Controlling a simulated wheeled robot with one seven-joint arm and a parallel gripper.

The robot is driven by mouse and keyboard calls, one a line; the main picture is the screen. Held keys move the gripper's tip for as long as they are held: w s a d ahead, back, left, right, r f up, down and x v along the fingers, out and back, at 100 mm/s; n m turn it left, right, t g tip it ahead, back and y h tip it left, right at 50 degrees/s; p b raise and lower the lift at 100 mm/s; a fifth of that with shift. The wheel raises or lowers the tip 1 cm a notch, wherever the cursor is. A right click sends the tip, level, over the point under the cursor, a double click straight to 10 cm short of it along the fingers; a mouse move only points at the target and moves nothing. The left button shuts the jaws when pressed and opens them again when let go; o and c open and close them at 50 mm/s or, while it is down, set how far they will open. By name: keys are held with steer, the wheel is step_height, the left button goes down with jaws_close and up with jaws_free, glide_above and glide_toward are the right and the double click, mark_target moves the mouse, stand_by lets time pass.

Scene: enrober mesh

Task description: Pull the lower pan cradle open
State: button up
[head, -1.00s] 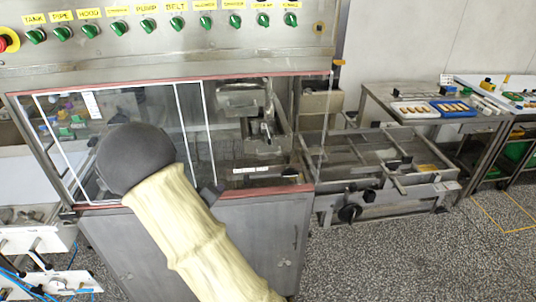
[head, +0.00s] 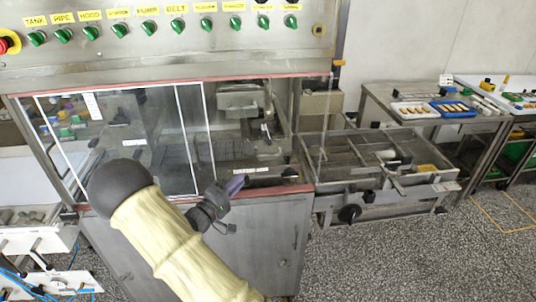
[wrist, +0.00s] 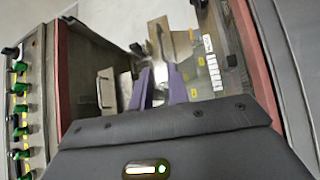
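The enrober's low front ledge (head: 262,180) carries a white label strip (head: 251,170) and a dark handle-like piece (head: 289,172), right of the clear panel. The label is too small to read, and I cannot tell for certain which part is the lower pan cradle. My gripper (head: 238,184) is in front of this ledge, just left of and below the label, apart from the dark piece. In the wrist view the two purple fingers (wrist: 159,88) stand apart with nothing between them. The label (wrist: 214,72) and dark piece (wrist: 231,53) show beyond them to the right.
The clear hood panel (head: 110,140) with white edges is left of the opening. Steel cabinet doors (head: 262,240) are below. A mesh-topped frame (head: 375,165) with dark knobs juts out at right. A control panel (head: 230,50) with green knobs is above. The speckled floor at right is clear.

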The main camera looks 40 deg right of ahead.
steer(key=p+x, duration=0.3)
steer(key=x, duration=1.2)
steer(key=shift+d+p, duration=0.15)
steer(key=shift+p, duration=0.2)
steer(key=shift+c, duration=0.5)
jaws_close()
